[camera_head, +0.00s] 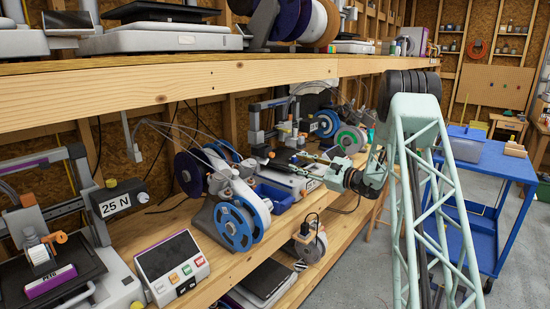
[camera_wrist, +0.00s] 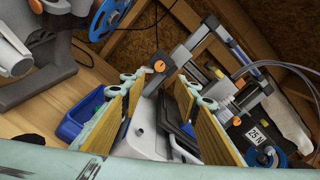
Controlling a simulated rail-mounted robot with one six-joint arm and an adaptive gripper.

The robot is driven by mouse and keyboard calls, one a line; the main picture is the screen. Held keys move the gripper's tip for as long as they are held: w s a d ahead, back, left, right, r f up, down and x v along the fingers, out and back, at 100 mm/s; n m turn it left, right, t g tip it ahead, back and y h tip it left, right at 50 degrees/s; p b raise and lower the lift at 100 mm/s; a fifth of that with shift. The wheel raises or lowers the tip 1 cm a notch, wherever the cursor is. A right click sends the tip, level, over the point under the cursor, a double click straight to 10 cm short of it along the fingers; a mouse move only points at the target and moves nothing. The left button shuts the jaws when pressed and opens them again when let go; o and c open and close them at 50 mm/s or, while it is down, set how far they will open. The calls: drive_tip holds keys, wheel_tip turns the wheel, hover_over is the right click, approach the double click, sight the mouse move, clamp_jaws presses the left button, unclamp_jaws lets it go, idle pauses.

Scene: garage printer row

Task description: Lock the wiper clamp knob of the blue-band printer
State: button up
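The blue-band printer (camera_wrist: 158,127) shows in the wrist view with a blue strip along its grey gantry beam (camera_wrist: 234,50). An orange knob (camera_wrist: 158,66) sits at one end of the gantry; I cannot tell whether it is the wiper clamp knob. A "25 N" label (camera_wrist: 258,138) is on a dark part at the right. In the head view this printer (camera_head: 268,138) stands farther along the bench, partly behind my gripper (camera_head: 302,162). My gripper is open and empty, its fingers pointing toward the printer. The fingers (camera_wrist: 155,110) hide parts of its base and bed.
A blue bin (camera_head: 276,197) and a spool holder with a blue spool (camera_head: 238,222) stand on the near side. A purple-band printer (camera_head: 50,279) with its own "25 N" label is at the near left. A shelf beam (camera_head: 190,90) runs overhead. A blue cart (camera_head: 486,185) stands right.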

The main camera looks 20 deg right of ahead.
sight(273, 155)
drive_tip(key=shift+b+x, duration=0.8)
drive_tip(key=shift+x, duration=6.05)
drive_tip(key=shift+c, duration=0.7)
drive_tip(key=c, duration=0.7)
